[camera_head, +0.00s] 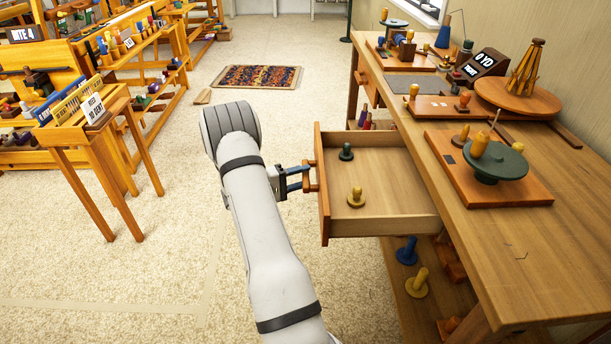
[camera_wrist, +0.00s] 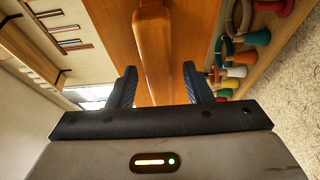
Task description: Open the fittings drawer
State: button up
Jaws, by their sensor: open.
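The fittings drawer (camera_head: 390,196) stands pulled out from the left side of the long wooden bench in the head view. In the wrist view my open gripper (camera_wrist: 160,88) has a dark finger on either side of the handle (camera_wrist: 153,45), with gaps visible. The handle partly hides behind the fingers in the head view.
The bench top (camera_head: 430,185) carries a green disc device (camera_head: 495,163), a wooden turntable (camera_head: 518,97) and a counter (camera_head: 482,64). Fittings stand on a shelf (camera_head: 395,300) below the drawer. A small table (camera_head: 98,125) stands left. Carpet around my arm is clear.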

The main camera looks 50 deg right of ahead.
jog(key=v, duration=0.6)
jog(key=shift+p, duration=0.4)
jog(key=shift+a, duration=0.1)
